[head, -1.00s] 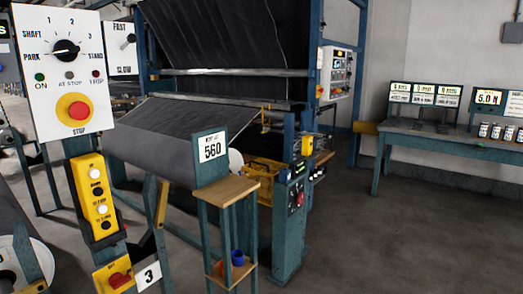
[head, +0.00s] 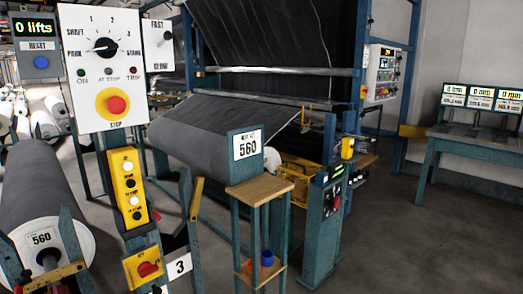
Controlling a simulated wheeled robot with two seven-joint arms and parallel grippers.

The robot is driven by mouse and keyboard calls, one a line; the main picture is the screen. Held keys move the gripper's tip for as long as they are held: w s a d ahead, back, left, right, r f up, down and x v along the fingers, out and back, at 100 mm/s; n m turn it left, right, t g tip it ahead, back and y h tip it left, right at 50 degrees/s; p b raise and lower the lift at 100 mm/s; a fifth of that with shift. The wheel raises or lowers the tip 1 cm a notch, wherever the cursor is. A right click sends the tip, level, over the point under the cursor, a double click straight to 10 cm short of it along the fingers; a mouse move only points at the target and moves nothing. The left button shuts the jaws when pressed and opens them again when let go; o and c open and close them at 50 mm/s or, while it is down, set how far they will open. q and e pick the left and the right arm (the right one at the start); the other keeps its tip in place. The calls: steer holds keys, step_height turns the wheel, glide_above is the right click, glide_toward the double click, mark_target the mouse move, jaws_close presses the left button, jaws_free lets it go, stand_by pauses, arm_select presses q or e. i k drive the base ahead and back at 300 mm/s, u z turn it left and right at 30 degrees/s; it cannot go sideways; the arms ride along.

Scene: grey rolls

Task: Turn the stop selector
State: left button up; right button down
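A red STOP button (head: 117,104) on a yellow disc sits lower on the panel. Neither of my grippers shows.
A yellow button box (head: 128,187) and a red rotary switch (head: 149,268) are under the panel. A "0 lifts" display (head: 36,29) with a blue RESET button is left. A grey roll (head: 40,190) stands lower left; a wooden-topped stand (head: 260,190) stands right. Floor at right is clear.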

mark_target(106, 47)
steer(key=u, duration=0.35)
steer(key=k, duration=0.9)
steer(key=u, duration=4.3)
steer(key=i, duration=0.1)
steer(key=z, duration=2.85)
steer(key=i, duration=0.85)
steer(key=z, duration=0.4)
